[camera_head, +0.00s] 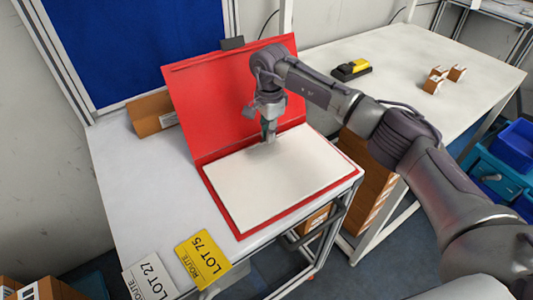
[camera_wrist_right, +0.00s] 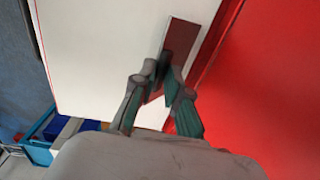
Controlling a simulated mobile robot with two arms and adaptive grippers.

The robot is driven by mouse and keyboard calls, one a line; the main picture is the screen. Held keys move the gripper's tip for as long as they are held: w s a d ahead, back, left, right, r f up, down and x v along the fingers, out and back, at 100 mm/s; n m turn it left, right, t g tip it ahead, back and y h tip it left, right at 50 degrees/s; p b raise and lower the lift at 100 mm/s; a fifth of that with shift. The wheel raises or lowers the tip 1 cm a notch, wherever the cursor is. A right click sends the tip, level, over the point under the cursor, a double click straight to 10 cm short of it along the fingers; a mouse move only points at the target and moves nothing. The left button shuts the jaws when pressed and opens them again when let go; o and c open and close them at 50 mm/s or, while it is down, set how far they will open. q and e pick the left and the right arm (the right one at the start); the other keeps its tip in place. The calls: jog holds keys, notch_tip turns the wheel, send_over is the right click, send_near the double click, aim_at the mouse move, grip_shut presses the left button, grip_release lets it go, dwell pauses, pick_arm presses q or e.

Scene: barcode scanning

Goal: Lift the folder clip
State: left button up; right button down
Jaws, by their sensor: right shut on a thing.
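A red folder (camera_head: 183,90) lies open on the white table, its cover leaning up at the back, with white sheets (camera_head: 285,175) on its lower half. My right gripper (camera_head: 268,138) reaches down over the sheets near the fold. In the right wrist view, my right gripper (camera_wrist_right: 160,82) is shut on the folder clip (camera_wrist_right: 186,42), a flat, dark reddish-brown plate with a pale edge. The clip stands out between the fingertips, over the border of the white sheets and the red folder. Whether it touches the sheets is unclear. My left gripper is not in view.
Yellow (camera_head: 203,258) and white (camera_head: 150,279) lot cards lie at the table's front corner. A yellow-black device (camera_head: 351,70) and small boxes (camera_head: 434,80) sit on the right table.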

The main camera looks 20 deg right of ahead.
jog(key=shift+w+a+r, duration=0.1)
jog(key=shift+w, duration=0.05)
jog(key=shift+w+a+r+g+b, duration=0.15)
jog(key=shift+w+r+g+b, duration=0.2)
jog(key=shift+w+g+b, duration=0.2)
jog(key=c, duration=1.1)
grip_release()
jog(key=shift+w, duration=0.15)
jog(key=shift+c, duration=0.2)
jog(key=shift+r, duration=0.15)
notch_tip(320, 180, up, 7)
jog(key=p, duration=0.3)
jog(key=shift+p, duration=0.35)
jog(key=shift+f, duration=0.2)
